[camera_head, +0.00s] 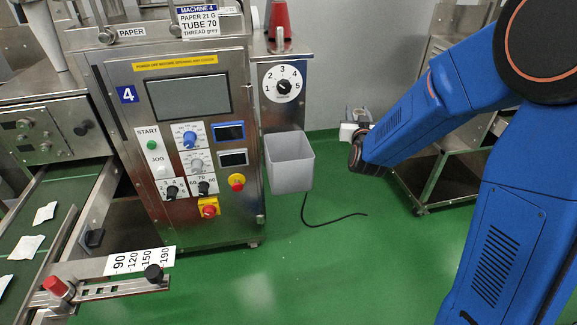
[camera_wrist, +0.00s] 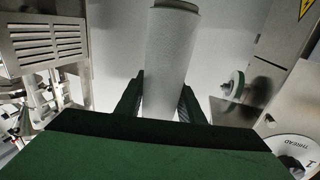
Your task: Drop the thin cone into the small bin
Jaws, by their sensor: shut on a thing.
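The thin cone (camera_wrist: 170,50) is a pale, slightly tapering tube in the wrist view. My gripper (camera_wrist: 162,84) is shut on it, with one dark finger on each side. The cone's near end is hidden behind the gripper body. The small bin (camera_head: 290,165) is a grey open-topped box on the right side of the machine in the head view. My blue arm reaches in from the right, and its wrist end is to the right of the bin, apart from it. The gripper's fingers are mostly hidden behind the arm there.
The steel machine (camera_head: 185,100) with knobs and a display stands left of the bin. A green conveyor (camera_head: 50,215) with teabags runs at the left. A steel cart (camera_head: 455,175) stands behind my arm.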

